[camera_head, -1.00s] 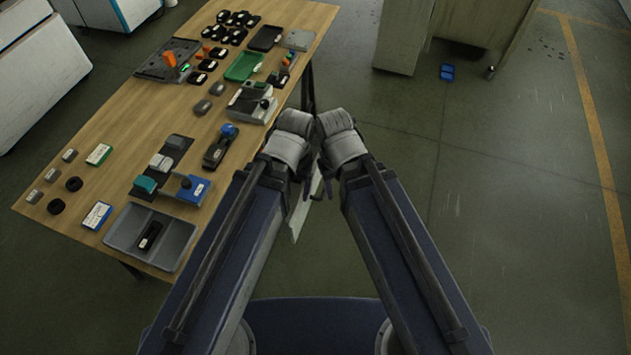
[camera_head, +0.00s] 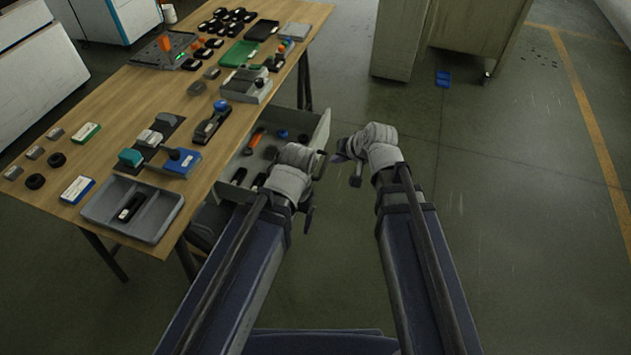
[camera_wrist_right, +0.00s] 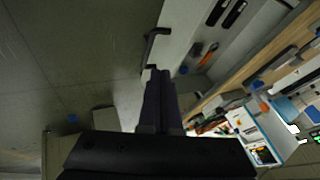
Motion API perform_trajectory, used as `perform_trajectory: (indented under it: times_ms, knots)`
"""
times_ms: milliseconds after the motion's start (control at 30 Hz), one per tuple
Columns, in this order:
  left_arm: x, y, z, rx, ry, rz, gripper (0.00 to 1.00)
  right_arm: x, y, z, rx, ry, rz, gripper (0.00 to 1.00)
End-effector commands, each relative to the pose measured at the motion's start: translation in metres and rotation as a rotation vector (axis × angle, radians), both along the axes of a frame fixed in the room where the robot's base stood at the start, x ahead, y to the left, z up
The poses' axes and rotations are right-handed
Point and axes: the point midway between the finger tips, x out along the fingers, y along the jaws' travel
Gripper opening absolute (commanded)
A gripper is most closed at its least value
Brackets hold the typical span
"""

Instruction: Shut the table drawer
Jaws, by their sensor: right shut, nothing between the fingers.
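The table drawer (camera_head: 262,138) stands open, sticking out from the right side of the wooden table. It holds an orange-handled tool (camera_head: 255,139) and several small dark and blue items. Its pale front panel (camera_wrist_right: 180,25) and dark bar handle (camera_wrist_right: 153,46) show in the right wrist view. My right gripper (camera_head: 338,157) is shut and empty, just outside the drawer front. In the wrist view its fingers (camera_wrist_right: 160,88) lie close to the handle; I cannot tell whether they touch. My left gripper (camera_head: 308,208) is by the drawer's near end; its wrist hides part of the drawer, and its jaws are unclear.
The wooden table (camera_head: 105,160) carries a grey tray (camera_head: 105,205), a green tray (camera_head: 240,53) and several small parts and fixtures. A wheeled cabinet (camera_head: 475,35) stands at the back, with a small blue bin (camera_head: 443,78) on the floor. The floor right of the drawer is clear.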

Motion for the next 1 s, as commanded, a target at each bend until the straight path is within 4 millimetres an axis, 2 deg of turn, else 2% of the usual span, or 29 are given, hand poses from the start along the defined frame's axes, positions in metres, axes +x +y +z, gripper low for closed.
perform_trajectory:
  times_ms: [33, 200, 333, 900, 933, 1000]
  knots:
    - [0.000, 0.000, -0.006, 0.000, 0.000, 0.000, 0.84, 0.005, -0.002, -0.004, 0.013, -0.011, -0.014, 0.00]
    - [0.000, 0.000, -0.006, 0.000, 0.000, 0.000, 0.84, 0.008, -0.003, -0.002, 0.026, -0.022, -0.027, 0.00]
    - [0.000, 0.000, -0.013, 0.000, 0.000, 0.000, 0.84, 0.011, -0.001, -0.009, 0.025, -0.021, -0.026, 0.00]
    - [0.000, 0.000, -0.090, 0.000, 0.000, 0.000, 0.84, 0.059, 0.030, -0.086, 0.023, -0.021, -0.023, 0.00]
    - [0.000, 0.000, -0.093, 0.000, 0.000, 0.000, 0.84, 0.061, 0.032, -0.089, 0.023, -0.021, -0.023, 0.00]
    - [0.000, 0.000, -0.085, 0.000, 0.000, 0.000, 0.84, 0.064, 0.043, -0.081, 0.024, -0.020, -0.021, 0.00]
